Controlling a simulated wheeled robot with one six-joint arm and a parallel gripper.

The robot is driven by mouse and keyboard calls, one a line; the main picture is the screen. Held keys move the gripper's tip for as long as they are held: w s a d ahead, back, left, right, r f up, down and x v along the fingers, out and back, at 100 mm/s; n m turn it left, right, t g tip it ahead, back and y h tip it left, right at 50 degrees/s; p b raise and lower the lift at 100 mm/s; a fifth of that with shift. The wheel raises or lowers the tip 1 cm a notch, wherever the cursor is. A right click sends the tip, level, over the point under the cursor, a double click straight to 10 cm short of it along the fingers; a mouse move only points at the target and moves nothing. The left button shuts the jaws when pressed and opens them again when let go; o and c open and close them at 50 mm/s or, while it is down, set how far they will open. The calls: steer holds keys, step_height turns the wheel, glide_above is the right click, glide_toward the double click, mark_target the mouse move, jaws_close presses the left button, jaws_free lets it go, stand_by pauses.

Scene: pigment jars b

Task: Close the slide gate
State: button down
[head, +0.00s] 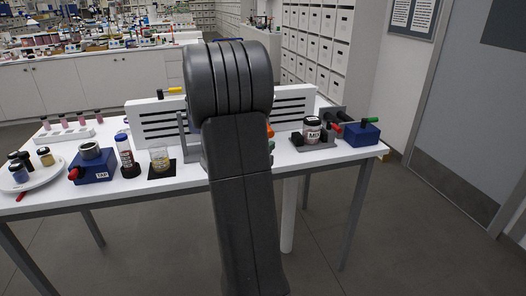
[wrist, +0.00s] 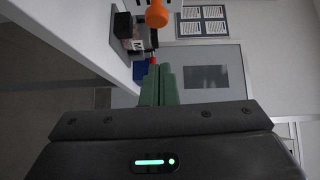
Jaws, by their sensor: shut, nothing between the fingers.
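I cannot pick out the slide gate for certain; my arm covers the middle of the table in the head view. An orange knob (head: 270,131) peeks out at the arm's right edge there. An orange knob also shows large in the wrist view (wrist: 156,14), at the top, apart from my fingers. My gripper (wrist: 160,68) is shut and empty, with its green fingers together, below that knob in the picture. The head view hides the gripper behind the arm. Whether the gate stands open or closed cannot be told.
A white slotted panel (head: 158,117) stands along the table's back. At right are a labelled jar (head: 312,129) and a blue box (head: 361,134) with a green-ended handle. At left are a blue box (head: 93,167), a bottle (head: 125,150), a glass jar (head: 160,158) and a plate (head: 45,178) with small jars.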

steer(key=w+p, duration=0.1)
steer(key=w, duration=0.5)
steer(key=shift+w+f+p, duration=0.15)
steer(key=shift+w+p, duration=0.05)
steer(key=shift+p, duration=0.1)
steer(key=shift+a, duration=0.1)
steer(key=w, duration=0.1)
steer(key=w+a, duration=0.1)
steer(key=w, duration=0.1)
steer(key=shift+w+r+b, duration=0.1)
steer(key=shift+r+b, duration=0.1)
steer(key=shift+b, duration=0.2)
